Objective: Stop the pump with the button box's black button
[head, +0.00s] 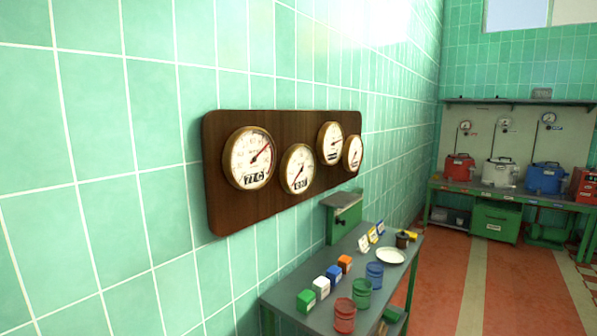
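I cannot make out a button box or a black button for certain in the head view. A red box-shaped unit (585,186) at the right edge of the far bench is cut off by the frame, and its details are too small to read. A low green machine (548,233) stands on the floor under that bench; I cannot tell whether it is the pump. Neither of my grippers is in view.
A wooden board (228,203) with several dials hangs on the green tiled wall. Below it, a near table (283,286) holds coloured boxes, drums and a white plate (391,256). Red, white and blue kettles (545,178) stand on the far bench (465,187). Open red floor (522,290) lies right.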

